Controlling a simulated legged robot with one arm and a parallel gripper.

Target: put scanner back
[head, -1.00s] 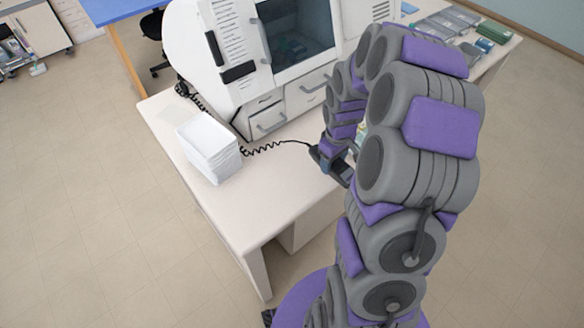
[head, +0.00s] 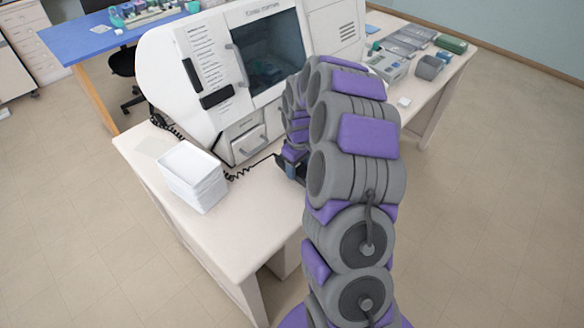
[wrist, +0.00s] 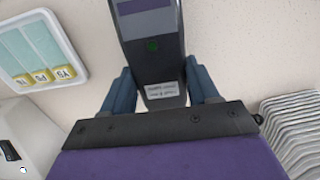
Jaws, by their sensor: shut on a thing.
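The scanner (wrist: 155,55) is a dark grey handheld device with a green mark and a white label, seen large in the wrist view. My gripper (wrist: 160,92) is shut on it, with a blue finger on each side. In the head view my gripper (head: 288,162) is low over the white bench, in front of the large white machine, and my arm hides most of it. A black coiled cord (head: 240,172) runs along the bench toward my gripper. I cannot see where the scanner's resting place is.
A stack of white trays (head: 192,178) stands at the bench's front left. The white staining machine (head: 225,70) with a dark window stands behind. A tray with yellow-labelled tabs (wrist: 40,50) lies near the scanner in the wrist view. Boxes (head: 430,66) stand on the bench at right.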

